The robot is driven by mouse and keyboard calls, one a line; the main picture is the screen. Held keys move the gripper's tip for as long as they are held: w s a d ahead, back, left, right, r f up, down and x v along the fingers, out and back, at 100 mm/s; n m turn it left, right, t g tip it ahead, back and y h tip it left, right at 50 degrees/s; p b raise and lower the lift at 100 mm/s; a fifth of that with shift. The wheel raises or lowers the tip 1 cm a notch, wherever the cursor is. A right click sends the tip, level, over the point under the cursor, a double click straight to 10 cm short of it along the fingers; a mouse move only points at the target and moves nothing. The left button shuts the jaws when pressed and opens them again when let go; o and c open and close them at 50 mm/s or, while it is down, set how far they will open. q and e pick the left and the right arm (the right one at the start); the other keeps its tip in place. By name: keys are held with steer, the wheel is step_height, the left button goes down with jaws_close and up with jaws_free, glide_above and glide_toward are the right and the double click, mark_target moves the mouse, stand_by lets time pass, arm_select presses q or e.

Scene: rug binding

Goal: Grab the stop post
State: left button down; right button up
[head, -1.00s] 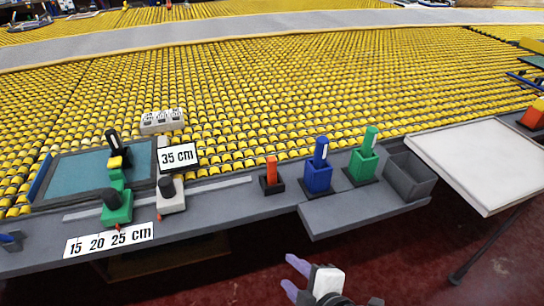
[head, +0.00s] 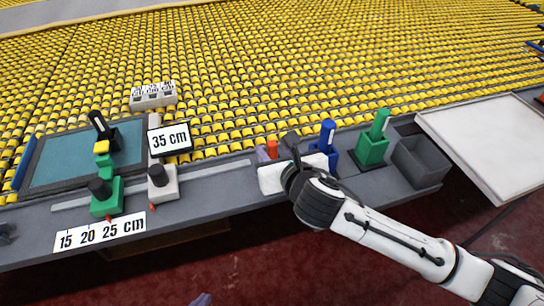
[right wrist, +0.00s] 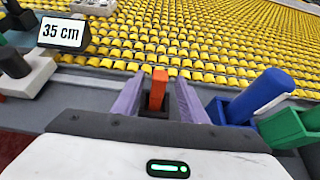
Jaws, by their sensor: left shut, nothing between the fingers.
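The orange post, which I take as the stop post (head: 272,149), stands upright in a small black holder on the bench. In the right wrist view the orange post (right wrist: 159,88) rises between the two purple fingers of my right gripper (right wrist: 158,100). The fingers are apart, one on each side, with a gap to the post. In the head view my right gripper (head: 277,156) hides the holder and the lower post. Only a purple fingertip of my left gripper (head: 202,299) shows at the bottom edge, away from the bench; it is shut and empty.
A blue post and holder (head: 328,135) and a green one (head: 373,143) stand just right of the orange post. Beyond them are a grey bin (head: 420,163) and a pale table (head: 490,140). A white block with a black knob (head: 163,186) and a 35 cm sign (head: 170,138) stand left.

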steer(key=shift+f+x, duration=0.25)
steer(key=shift+x, duration=2.4)
steer(key=shift+s, duration=0.1)
jaws_close()
